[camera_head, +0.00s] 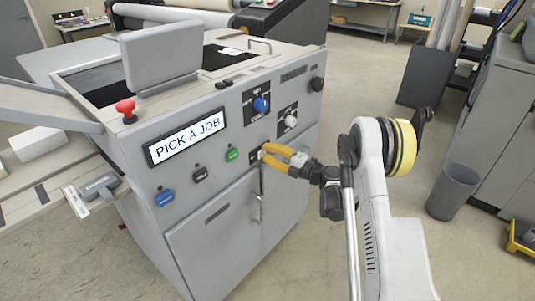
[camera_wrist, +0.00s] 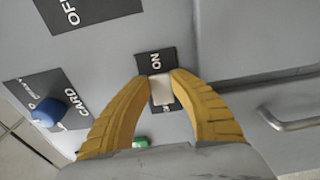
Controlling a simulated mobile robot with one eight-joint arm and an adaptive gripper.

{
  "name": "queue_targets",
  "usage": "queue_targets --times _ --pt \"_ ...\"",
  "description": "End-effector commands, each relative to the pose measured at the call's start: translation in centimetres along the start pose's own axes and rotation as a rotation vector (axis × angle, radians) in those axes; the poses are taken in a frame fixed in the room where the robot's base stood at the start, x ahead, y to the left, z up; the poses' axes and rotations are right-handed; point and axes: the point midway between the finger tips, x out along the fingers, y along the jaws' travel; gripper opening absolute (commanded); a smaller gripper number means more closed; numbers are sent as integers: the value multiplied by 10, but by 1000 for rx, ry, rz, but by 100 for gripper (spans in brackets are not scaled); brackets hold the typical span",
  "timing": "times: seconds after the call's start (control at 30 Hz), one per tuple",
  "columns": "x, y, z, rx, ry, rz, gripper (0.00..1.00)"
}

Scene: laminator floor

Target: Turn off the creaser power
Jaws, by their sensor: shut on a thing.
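The creaser (camera_head: 215,215) is a grey cabinet machine with a display (camera_head: 185,138) reading "PICK A JOB". My gripper (camera_head: 264,155) has yellow fingers and reaches its front panel from the right. In the wrist view my gripper (camera_wrist: 160,80) is shut on a white switch (camera_wrist: 161,92), one fingertip on each side. The switch sits on a dark plate (camera_wrist: 155,62) marked "ON" at its upper edge. The fingers hide part of the plate, and I cannot tell which way the switch is set. In the head view the switch is mostly hidden by the fingers.
Green (camera_head: 232,154), black (camera_head: 200,173) and blue (camera_head: 165,198) buttons lie left of my gripper. Blue (camera_head: 261,104) and white (camera_head: 290,121) knobs are above it. A red mushroom button (camera_head: 125,108) tops the left corner.

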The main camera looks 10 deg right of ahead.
Motion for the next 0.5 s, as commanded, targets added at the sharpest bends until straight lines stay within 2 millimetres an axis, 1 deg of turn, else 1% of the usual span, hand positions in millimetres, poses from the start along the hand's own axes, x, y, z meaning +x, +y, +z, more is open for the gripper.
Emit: queue_targets --times 0.1,0.23,0.33,0.5 --pt "0 -2 -4 1 -108 2 0" --pt "-1 -1 -5 1 -209 2 0" --pt "-2 0 -5 1 -252 2 0" --pt "-3 1 -5 1 -267 2 0"
